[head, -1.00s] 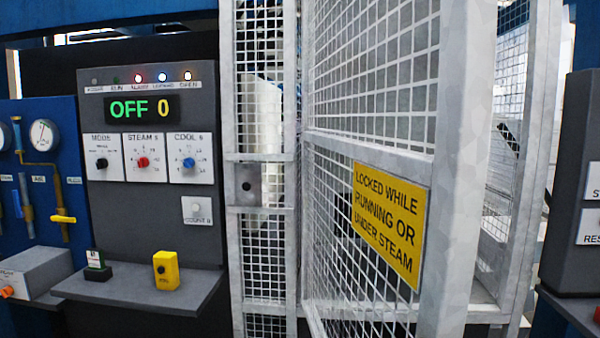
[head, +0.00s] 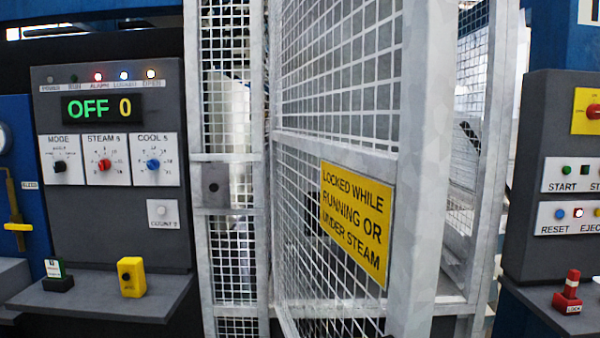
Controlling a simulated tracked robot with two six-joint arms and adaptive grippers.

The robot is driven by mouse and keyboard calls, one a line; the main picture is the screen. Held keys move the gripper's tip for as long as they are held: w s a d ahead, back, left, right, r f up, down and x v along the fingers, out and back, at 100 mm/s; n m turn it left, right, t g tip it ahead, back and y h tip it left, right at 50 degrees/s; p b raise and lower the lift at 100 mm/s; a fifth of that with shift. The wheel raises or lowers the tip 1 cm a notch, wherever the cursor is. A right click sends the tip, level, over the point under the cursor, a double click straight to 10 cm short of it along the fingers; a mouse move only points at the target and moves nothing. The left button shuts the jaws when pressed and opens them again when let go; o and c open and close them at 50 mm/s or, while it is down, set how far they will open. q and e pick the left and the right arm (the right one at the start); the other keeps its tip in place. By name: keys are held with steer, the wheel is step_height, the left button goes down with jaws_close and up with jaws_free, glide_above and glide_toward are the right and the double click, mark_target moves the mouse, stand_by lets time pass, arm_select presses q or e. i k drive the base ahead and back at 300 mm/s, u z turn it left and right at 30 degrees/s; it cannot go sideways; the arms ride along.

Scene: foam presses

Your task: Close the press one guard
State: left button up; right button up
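The press one guard (head: 421,180) is a grey mesh gate with a yellow sign (head: 356,222) reading "LOCKED WHILE RUNNING OR UNDER STEAM". It stands swung open, angled toward me, with its free edge post nearest me. A fixed mesh panel (head: 228,120) with a grey lock plate (head: 213,186) stands to its left. The control panel display (head: 103,108) reads "OFF 0", and the lamp over "OPEN" (head: 150,74) is lit. Neither of my grippers shows in the head view.
At the right, a grey button panel (head: 570,180) stands above a shelf with a red lock piece (head: 571,291).

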mark_target(385, 209)
steer(key=z, duration=0.3)
steer(key=k, duration=0.45)
steer(key=z, duration=1.75)
steer(key=i, duration=0.25)
steer(key=u, duration=2.05)
